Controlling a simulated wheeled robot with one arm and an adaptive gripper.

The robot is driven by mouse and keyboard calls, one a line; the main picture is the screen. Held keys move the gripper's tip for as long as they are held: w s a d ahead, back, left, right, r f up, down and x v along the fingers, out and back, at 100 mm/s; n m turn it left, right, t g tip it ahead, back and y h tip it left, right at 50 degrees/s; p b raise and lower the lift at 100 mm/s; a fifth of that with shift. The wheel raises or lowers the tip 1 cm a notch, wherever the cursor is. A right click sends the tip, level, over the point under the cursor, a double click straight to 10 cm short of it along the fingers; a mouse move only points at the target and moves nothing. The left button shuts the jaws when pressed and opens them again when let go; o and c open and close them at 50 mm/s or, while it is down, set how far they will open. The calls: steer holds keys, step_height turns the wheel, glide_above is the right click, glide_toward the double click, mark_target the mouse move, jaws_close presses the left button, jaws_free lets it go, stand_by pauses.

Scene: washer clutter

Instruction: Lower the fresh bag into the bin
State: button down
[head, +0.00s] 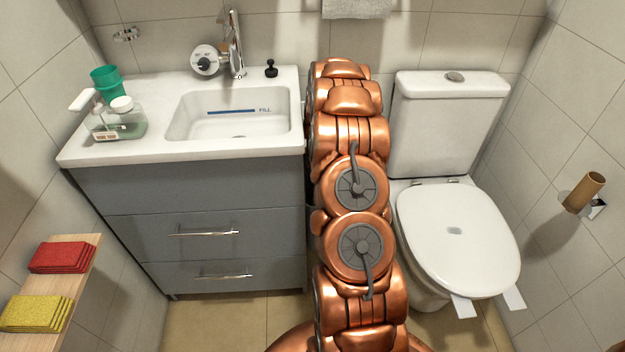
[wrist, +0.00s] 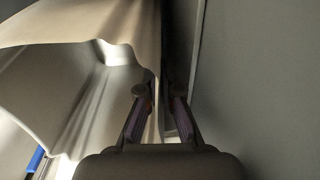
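My gripper (wrist: 158,92) shows in the wrist view with its two fingers apart and a clear gap between them. A pale, cream-white bag (wrist: 70,85) with a wide open mouth and soft folds fills the left of that view. The bag's right edge runs down by the left finger and partly behind the gap; I cannot tell whether it touches a finger. No bin can be made out for certain. In the head view my gripper, the bag and the bin are hidden behind my copper arm, which reaches down between the vanity and the toilet.
The grey vanity (head: 200,200) with a white sink (head: 235,118) is left of my arm. The white toilet (head: 455,240) with its lid shut is close on the right. A wooden shelf (head: 50,290) holds red and yellow cloths. A grey surface (wrist: 260,90) stands close on the right of the gripper.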

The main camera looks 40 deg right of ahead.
steer(key=shift+f, duration=1.25)
stand_by(0.4)
steer(key=shift+f+b, duration=0.3)
steer(key=shift+f, duration=0.75)
steer(key=shift+f, duration=1.25)
stand_by(0.3)
steer(key=c, duration=1.2)
jaws_free()
steer(key=shift+c, duration=0.2)
